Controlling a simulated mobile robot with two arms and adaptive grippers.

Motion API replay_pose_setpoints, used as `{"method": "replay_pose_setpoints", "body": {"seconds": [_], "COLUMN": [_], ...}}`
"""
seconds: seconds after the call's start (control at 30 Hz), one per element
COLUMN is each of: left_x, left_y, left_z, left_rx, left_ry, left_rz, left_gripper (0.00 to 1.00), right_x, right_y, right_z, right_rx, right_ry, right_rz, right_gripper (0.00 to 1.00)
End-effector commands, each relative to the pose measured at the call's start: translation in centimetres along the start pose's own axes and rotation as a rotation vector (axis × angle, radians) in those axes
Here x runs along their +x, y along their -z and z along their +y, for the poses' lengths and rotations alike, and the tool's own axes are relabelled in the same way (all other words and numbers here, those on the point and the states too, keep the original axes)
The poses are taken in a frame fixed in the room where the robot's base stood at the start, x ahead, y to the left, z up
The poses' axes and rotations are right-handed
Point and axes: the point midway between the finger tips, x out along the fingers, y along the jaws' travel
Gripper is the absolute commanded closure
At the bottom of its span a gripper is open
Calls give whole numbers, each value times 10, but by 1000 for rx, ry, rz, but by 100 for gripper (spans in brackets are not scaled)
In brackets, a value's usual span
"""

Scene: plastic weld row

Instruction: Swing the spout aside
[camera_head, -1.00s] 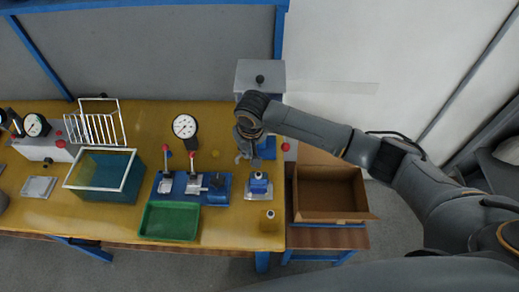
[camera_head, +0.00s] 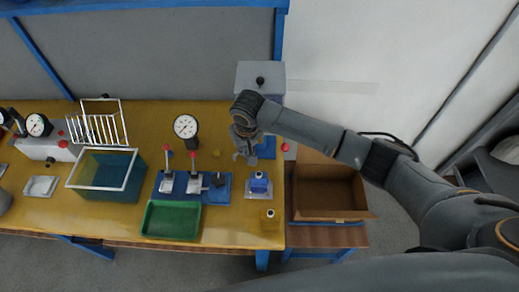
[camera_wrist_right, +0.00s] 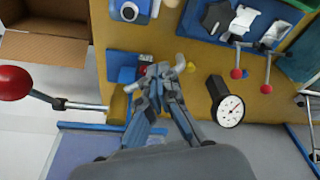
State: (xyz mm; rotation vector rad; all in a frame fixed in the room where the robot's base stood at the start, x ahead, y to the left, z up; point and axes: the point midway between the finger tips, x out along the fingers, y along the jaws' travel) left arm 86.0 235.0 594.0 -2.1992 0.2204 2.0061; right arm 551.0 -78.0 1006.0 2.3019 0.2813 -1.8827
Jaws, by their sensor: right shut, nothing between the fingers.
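I cannot clearly make out a spout. A grey machine (camera_head: 262,72) with a black knob on top stands at the bench's right end, with a blue base (camera_head: 268,148) in front of it. My right gripper (camera_head: 245,157) hangs over the bench beside this base, shut and empty, and its arm hides part of the machine. In the right wrist view the closed fingers (camera_wrist_right: 165,74) point at the bench next to a blue part (camera_wrist_right: 121,68). A red ball on a metal rod (camera_wrist_right: 75,104) is to their left. Contact cannot be told. My left gripper is not in view.
A dial gauge (camera_head: 186,127) and red-knobbed levers on a blue plate (camera_head: 219,194) stand left of my gripper. A small blue fixture (camera_head: 259,183) and a green tray (camera_head: 171,220) are nearer the front. An open cardboard box (camera_head: 331,190) is at the right.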

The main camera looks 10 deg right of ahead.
Motion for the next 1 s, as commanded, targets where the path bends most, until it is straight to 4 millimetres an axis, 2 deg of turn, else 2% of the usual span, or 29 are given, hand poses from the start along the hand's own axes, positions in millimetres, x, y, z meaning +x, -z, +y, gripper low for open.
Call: {"method": "replay_pose_setpoints", "body": {"seconds": [1.0], "left_x": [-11], "left_y": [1], "left_z": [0], "left_rx": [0], "left_ry": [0], "left_rz": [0], "left_gripper": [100], "right_x": [2], "right_y": [10], "right_z": [-5], "right_rx": [0], "right_ry": [1], "right_rz": [0], "right_gripper": [100]}}
